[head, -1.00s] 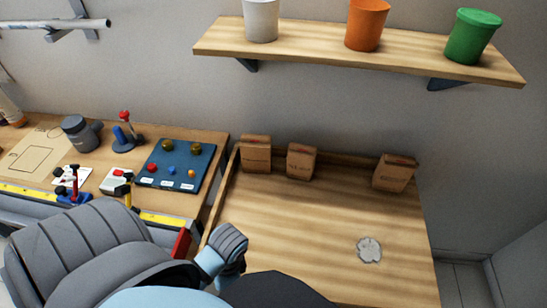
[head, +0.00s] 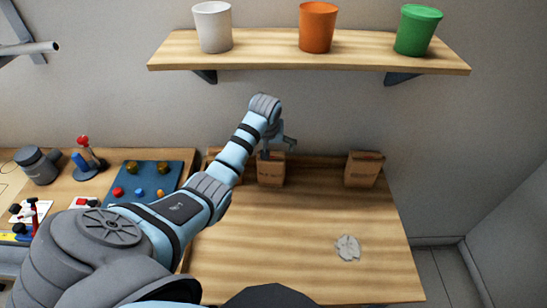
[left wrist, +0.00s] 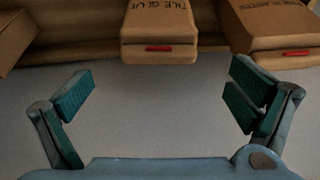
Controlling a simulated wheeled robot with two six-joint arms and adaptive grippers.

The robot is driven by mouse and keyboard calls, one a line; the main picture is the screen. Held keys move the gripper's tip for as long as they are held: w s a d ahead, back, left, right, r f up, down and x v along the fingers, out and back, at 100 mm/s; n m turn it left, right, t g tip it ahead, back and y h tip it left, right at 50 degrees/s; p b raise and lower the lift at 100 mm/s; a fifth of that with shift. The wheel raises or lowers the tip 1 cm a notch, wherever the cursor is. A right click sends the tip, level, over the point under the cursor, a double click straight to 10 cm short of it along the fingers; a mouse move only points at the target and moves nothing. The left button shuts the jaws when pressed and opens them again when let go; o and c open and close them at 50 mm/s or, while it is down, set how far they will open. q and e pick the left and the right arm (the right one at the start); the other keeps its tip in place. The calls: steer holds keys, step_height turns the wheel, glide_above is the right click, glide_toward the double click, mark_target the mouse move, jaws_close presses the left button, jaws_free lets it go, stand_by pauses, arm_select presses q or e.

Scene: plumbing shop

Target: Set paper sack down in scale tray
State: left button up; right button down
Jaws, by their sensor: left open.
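A brown paper sack (head: 270,173) stands at the back of the wooden table, just below my left gripper (head: 280,142). Another paper sack (head: 363,170) stands to its right. A sack marked "TILE GLUE" (left wrist: 160,30) lies beyond the fingers, with other sacks on both sides. I cannot make out a scale tray. My right gripper is not in view.
A shelf (head: 320,50) with white, orange and green buckets hangs above the table (head: 300,225). A whitish patch (head: 347,247) lies on the table. A blue board (head: 145,178) and tools are on the left bench. The table's middle is mostly clear.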

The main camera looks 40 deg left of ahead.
mark_target(271, 156)
arm_select(q)
steer(key=b+x, duration=0.2)
steer(key=x, duration=0.6)
steer(key=shift+d, duration=0.2)
steer(key=shift+c, duration=0.2)
steer(key=c, duration=1.6)
steer(key=shift+w+r, duration=0.1)
steer(key=shift+c, duration=1.2)
